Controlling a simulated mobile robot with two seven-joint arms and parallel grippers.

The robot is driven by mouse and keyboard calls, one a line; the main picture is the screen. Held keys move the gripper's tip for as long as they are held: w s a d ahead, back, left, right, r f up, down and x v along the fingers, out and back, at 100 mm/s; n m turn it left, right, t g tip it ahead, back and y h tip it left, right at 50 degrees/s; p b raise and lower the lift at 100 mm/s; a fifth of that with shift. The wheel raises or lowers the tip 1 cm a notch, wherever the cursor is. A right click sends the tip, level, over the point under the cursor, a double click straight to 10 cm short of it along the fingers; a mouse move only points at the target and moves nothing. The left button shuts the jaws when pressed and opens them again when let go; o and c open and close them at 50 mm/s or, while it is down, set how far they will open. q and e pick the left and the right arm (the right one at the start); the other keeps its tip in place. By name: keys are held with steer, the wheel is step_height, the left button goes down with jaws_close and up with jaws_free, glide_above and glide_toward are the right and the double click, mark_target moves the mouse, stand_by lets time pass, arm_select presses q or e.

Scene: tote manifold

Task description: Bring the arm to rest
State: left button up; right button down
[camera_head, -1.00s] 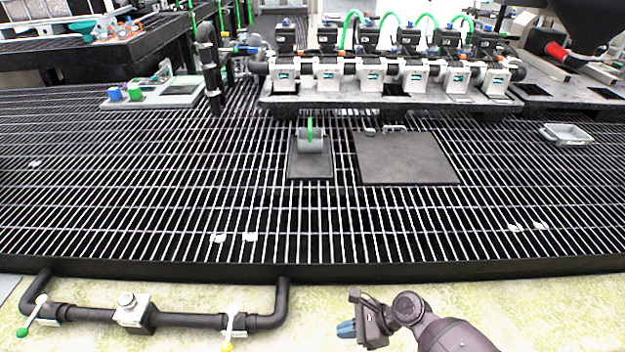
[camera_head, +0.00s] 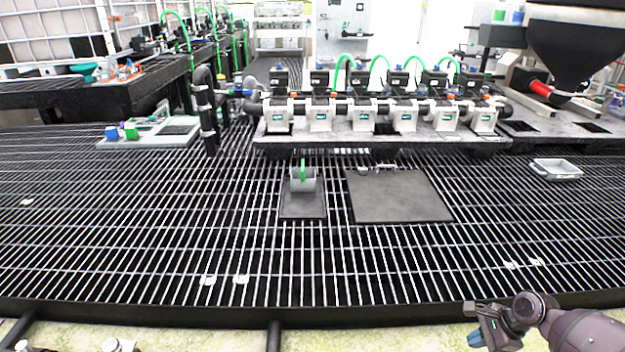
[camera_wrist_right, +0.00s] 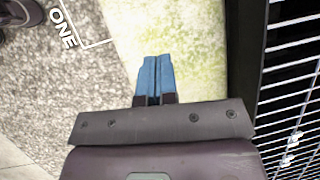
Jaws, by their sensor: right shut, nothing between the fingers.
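My right gripper (camera_head: 476,338) is at the lower right of the head view, in front of the grating's front edge. Its blue fingers also show in the right wrist view (camera_wrist_right: 154,80), pressed together with nothing between them. Below them is pale, mottled floor. My left gripper is not in the head view.
A black grated deck (camera_head: 130,250) fills the middle; its dark edge (camera_wrist_right: 245,70) runs beside my right gripper. On it are a grey cup (camera_head: 303,181), a dark square plate (camera_head: 398,197) and a small tray (camera_head: 556,170). A valve manifold (camera_head: 380,115) stands behind.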

steer(key=s+d+f+n+t+h, duration=0.1)
steer(key=s+d+f+n, duration=0.1)
steer(key=s+n, duration=0.25)
steer(key=s+d+f+n+h, duration=0.1)
steer(key=s+d+n+h, duration=0.15)
steer(key=s, duration=0.25)
steer(key=s+a+r+n+t, duration=0.1)
steer(key=s+r+n+t, duration=0.25)
steer(key=s+n, duration=1.25)
steer(key=s+a+r+n+t, duration=0.2)
steer(key=s+a+r+n, duration=0.3)
steer(key=s+r+n, duration=0.15)
steer(key=s+a+f+m+t, duration=0.1)
steer(key=a+f+m+t, duration=0.1)
steer(key=a+m, duration=0.75)
arm_select(q)
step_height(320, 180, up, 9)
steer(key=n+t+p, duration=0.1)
steer(key=p, duration=1.1)
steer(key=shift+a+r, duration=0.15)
arm_select(e)
step_height(320, 180, up, 10)
steer(key=h, duration=0.1)
steer(key=shift+w+a+t, duration=0.25)
steer(key=shift+a+t, duration=0.1)
steer(key=shift+a, duration=0.1)
